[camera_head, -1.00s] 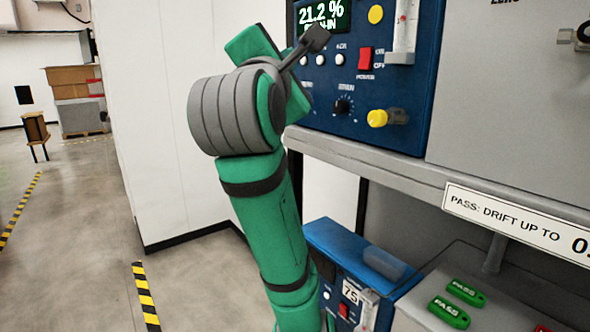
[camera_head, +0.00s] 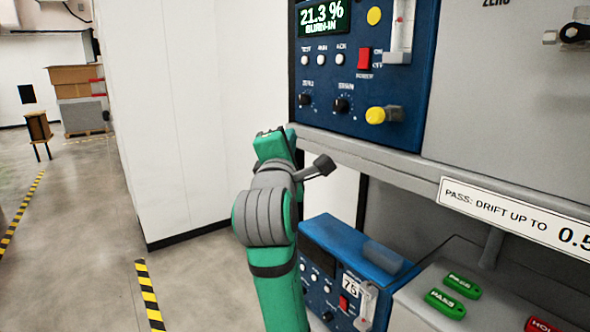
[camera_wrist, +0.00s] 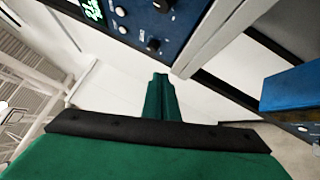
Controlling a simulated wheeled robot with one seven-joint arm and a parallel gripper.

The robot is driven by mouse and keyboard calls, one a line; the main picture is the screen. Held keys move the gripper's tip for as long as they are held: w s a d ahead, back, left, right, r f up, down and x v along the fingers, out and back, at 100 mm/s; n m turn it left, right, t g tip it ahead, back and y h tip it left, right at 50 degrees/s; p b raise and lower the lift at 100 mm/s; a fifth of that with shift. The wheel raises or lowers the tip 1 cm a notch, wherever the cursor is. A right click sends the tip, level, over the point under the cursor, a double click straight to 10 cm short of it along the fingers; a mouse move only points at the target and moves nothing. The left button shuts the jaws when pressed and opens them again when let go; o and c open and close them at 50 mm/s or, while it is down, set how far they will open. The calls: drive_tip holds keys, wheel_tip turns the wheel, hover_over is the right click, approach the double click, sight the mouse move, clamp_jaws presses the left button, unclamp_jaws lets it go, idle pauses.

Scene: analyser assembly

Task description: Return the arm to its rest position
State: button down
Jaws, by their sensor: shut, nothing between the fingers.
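My green and grey arm stands in the middle of the head view, folded upward in front of the shelf edge. My gripper shows in the wrist view (camera_wrist: 160,95) as a narrow pair of green fingers, shut together with nothing between them. In the head view the green end of the arm is below the blue analyser (camera_head: 352,80) and left of the shelf front; its fingertips cannot be made out clearly there. The analyser display (camera_head: 323,17) reads 21.3 % BURN-IN.
The shelf edge (camera_head: 400,162) runs close to the right of my arm. A white wall (camera_head: 180,120) and open floor lie left.

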drive_tip(key=s+f+m+g+y, duration=0.1)
drive_tip(key=s+f+m, duration=0.15)
drive_tip(key=f, duration=1.55)
drive_tip(key=s+f+m+y, duration=0.1)
drive_tip(key=f+m, duration=0.3)
drive_tip(key=f, duration=1.3)
drive_tip(key=s+f+m+g, duration=0.1)
drive_tip(key=s+f+m, duration=0.1)
drive_tip(key=s+f, duration=0.7)
drive_tip(key=s+f+m+g, duration=0.1)
drive_tip(key=s+f+m, duration=0.2)
drive_tip(key=s+f, duration=0.45)
drive_tip(key=s+f+m, duration=0.3)
drive_tip(key=s+f, duration=0.1)
drive_tip(key=s, duration=0.7)
drive_tip(key=s+f+m+g, duration=0.15)
drive_tip(key=s+f, duration=0.35)
drive_tip(key=s, duration=0.5)
drive_tip(key=s+d+r+m, duration=0.1)
drive_tip(key=s+m, duration=0.3)
drive_tip(key=s, duration=0.7)
drive_tip(key=shift+s+r, duration=0.15)
drive_tip(key=shift+r, duration=0.3)
